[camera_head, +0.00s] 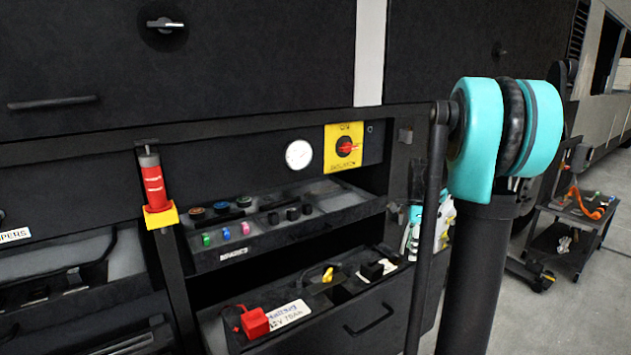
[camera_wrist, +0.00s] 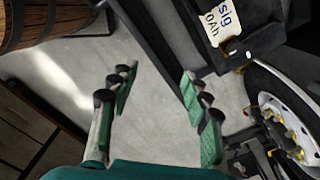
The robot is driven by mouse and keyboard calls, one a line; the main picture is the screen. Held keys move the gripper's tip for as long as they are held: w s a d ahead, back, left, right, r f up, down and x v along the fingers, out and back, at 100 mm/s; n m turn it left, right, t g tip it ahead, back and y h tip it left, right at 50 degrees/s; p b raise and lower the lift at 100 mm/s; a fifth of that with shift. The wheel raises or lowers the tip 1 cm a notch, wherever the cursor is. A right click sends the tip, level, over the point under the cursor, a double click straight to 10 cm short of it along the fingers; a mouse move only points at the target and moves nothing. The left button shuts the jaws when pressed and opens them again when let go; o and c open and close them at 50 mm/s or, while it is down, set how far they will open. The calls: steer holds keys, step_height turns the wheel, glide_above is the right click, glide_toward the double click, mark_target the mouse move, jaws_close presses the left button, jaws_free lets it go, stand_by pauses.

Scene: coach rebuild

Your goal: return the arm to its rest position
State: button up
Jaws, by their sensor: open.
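My gripper (camera_wrist: 157,80) is open and empty in the wrist view. Its two green fingers with dark joints stand well apart, with bare grey floor between them. In the head view my arm rises at the right, with a teal joint at its top. A teal and white part behind it, beside the right end of the open bay, seems to be my wrist or gripper; its fingers cannot be made out there.
Black coach panels hold a pull-out tray (camera_head: 290,240) with small coloured parts, a lower battery tray (camera_head: 385,318), a yellow isolator switch (camera_head: 344,147) and a red cylinder (camera_head: 152,180). A tool cart (camera_head: 565,245) stands at right. The wrist view shows a wooden barrel (camera_wrist: 45,20) and a wheel (camera_wrist: 285,100).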

steer(key=shift+s+a+n, duration=0.25)
steer(key=shift+s+n, duration=0.05)
steer(key=shift+s, duration=0.1)
steer(key=shift+s+a+f+n, duration=0.15)
steer(key=shift+a+n, duration=0.05)
steer(key=shift+n, duration=0.1)
steer(key=s+a+f+n+t, duration=0.1)
steer(key=s+a+f+n, duration=0.2)
steer(key=s+n, duration=0.3)
steer(key=s+a+f+n+t, duration=0.1)
steer(key=s+a+f+n, duration=0.2)
steer(key=s+n, duration=0.3)
steer(key=s+a+f+n+t, duration=0.2)
steer(key=s+a+f+n, duration=0.2)
steer(key=s+n, duration=0.3)
steer(key=s, duration=0.3)
